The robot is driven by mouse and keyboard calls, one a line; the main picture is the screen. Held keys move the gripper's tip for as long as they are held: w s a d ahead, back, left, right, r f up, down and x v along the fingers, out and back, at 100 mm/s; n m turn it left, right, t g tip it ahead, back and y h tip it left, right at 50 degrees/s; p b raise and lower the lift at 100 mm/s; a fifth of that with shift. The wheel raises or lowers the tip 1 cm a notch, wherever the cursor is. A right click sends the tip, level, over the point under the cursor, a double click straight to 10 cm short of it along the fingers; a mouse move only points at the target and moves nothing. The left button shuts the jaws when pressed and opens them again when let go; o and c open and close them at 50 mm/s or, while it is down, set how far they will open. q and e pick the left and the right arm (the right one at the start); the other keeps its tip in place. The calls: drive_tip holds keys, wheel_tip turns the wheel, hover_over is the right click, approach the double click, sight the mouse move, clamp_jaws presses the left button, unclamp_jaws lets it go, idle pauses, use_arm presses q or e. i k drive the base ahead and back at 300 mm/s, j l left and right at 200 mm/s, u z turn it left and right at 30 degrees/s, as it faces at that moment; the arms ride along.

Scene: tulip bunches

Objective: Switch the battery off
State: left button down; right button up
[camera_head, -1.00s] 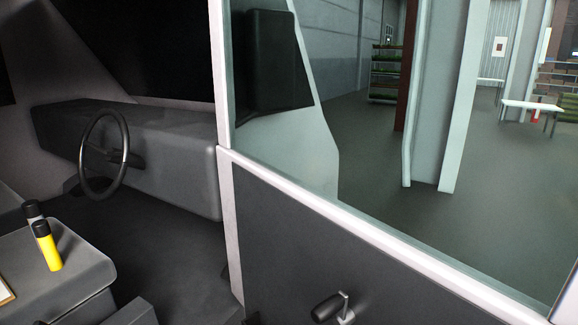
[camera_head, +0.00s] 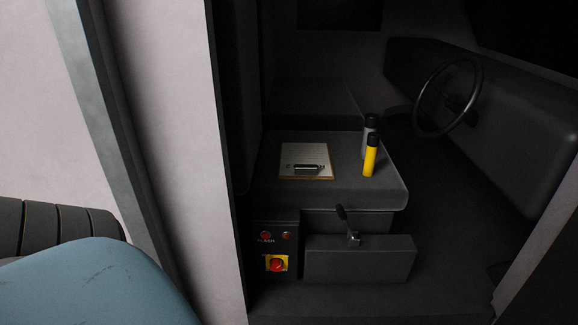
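A red rotary knob (camera_head: 277,265) sits on a yellow plate (camera_head: 268,258) on the front of a dark box (camera_head: 266,282) low inside the vehicle cab. It looks like the battery switch. Its exact setting is too small to tell. Above it on the box are two small reddish round parts and pale lettering that is hard to read. Neither of my grippers is in view.
A dark console (camera_head: 345,195) above the box carries a clipboard (camera_head: 292,160), a yellow bottle (camera_head: 370,160) and a grey bottle. A lever (camera_head: 347,225) stands right of the switch box. Pale door posts flank the opening. A steering wheel (camera_head: 423,87) is at the right.

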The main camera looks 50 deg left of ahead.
sight(276, 265)
drive_tip(key=u, duration=1.25)
